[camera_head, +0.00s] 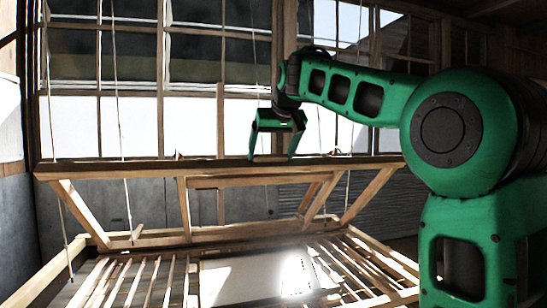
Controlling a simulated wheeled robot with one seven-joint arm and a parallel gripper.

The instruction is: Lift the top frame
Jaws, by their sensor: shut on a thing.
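The top frame (130,169) is a pale wooden frame with a long front beam and angled side pieces. It is tilted up, with its beam raised well above the slatted lower frame (147,282). My gripper (272,156) is at the middle of the beam, reaching down onto it from above, and is shut on it. The fingertips are partly hidden at the beam. Thin cords (119,110) run up from the frames.
A white panel (240,283) lies in the middle of the lower frame, brightly lit. A large paned window (130,60) stands behind. My green arm fills the right side of the view. The space above the beam at left holds only cords.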

